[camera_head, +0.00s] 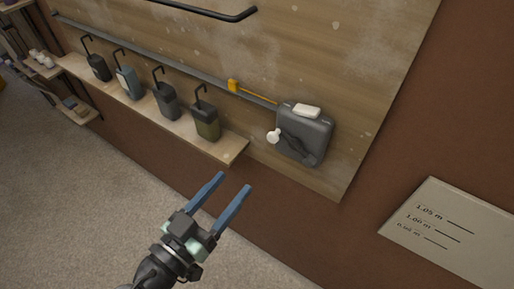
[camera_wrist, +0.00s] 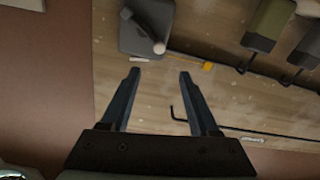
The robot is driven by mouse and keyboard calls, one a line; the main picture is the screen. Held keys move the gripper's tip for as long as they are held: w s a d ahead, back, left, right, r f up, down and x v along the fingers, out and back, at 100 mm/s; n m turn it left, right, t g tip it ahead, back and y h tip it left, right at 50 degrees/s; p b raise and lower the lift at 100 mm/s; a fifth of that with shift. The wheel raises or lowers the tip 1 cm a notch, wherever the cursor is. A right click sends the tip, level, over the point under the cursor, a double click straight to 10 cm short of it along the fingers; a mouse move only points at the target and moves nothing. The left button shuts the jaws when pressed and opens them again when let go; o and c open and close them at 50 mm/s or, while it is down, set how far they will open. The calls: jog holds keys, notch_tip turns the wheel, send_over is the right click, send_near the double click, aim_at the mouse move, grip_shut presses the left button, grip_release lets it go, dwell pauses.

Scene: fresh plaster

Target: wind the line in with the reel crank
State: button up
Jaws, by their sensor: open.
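The dark grey reel (camera_head: 312,125) is mounted on the wooden wall panel, right of the shelf. Its dark crank arm (camera_head: 298,148) ends in a pale round knob (camera_head: 273,136) at the reel's left side. An orange line (camera_head: 258,95) runs from the reel to a yellow tag (camera_head: 233,86) on a grey rail. My gripper (camera_head: 233,182) is open and empty, below and left of the reel, apart from it. In the wrist view, the reel (camera_wrist: 147,25) and knob (camera_wrist: 159,47) show beyond the fingertips, and the yellow tag (camera_wrist: 207,66) lies to their right.
A wooden shelf (camera_head: 235,148) juts out left of the reel, with several hooked dispensers such as the green one (camera_head: 207,124). A black bar (camera_head: 215,13) is above. A sign with height marks (camera_head: 470,245) is at the lower right. The carpeted floor (camera_head: 70,200) is clear.

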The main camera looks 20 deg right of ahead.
aim_at(271, 139)
jog(key=shift+m, duration=0.5)
jog(key=p+x, duration=0.5)
jog(key=x, duration=0.6)
jog(key=shift+w+d+r, duration=0.15)
jog(key=shift+w+d, duration=0.1)
jog(key=shift+d, duration=0.1)
jog(key=shift+w+d, duration=0.4)
jog(key=shift+d, duration=0.1)
grip_shut()
